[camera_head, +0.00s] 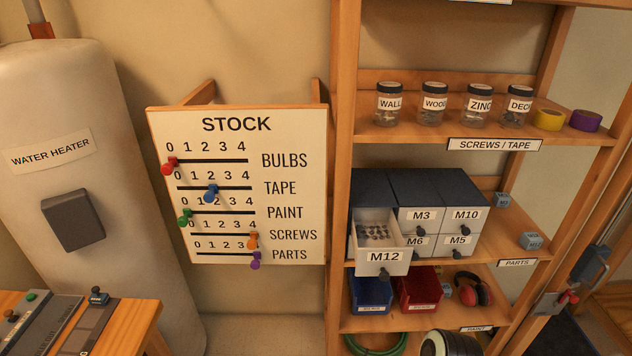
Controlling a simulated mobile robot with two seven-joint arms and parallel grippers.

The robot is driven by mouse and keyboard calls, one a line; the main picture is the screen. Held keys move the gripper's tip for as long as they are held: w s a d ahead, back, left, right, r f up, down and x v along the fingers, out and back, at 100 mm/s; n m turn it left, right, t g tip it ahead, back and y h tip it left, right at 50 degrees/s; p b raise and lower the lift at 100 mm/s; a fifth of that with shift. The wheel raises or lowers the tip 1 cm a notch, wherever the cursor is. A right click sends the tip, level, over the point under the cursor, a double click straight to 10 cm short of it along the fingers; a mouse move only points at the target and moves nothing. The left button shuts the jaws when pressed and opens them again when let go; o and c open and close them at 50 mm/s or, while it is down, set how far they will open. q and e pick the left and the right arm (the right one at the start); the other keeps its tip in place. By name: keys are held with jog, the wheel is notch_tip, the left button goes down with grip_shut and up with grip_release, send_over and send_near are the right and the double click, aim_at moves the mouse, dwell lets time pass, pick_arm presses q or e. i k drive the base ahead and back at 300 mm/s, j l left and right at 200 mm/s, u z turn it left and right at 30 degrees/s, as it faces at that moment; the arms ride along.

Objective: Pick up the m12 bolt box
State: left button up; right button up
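The cabinet's other drawers, labelled M3, M10, M6 and M5, are shut; the M12 drawer partly covers M6. Neither of my grippers is in view.
A wooden shelf post (340,170) stands just left of the cabinet. Jars and tape rolls sit above; a blue bin (370,293) and a red bin (418,287) sit below. The stock board (236,130) and water heater (70,240) are left. The space before the drawer looks clear.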

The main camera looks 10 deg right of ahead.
aim_at(531, 240)
jog(key=z, duration=1.95)
jog(key=i+l+u, duration=0.15)
jog(key=u, duration=0.2)
jog(key=i+l+u, duration=0.15)
jog(key=u, duration=0.25)
jog(key=i+l+u, duration=0.1)
jog(key=l+u, duration=0.25)
jog(key=i+l+u, duration=0.1)
jog(key=l, duration=0.2)
jog(key=i+l+u, duration=0.1)
jog(key=l, duration=0.2)
jog(key=i+l+u, duration=0.1)
jog(key=l, duration=0.25)
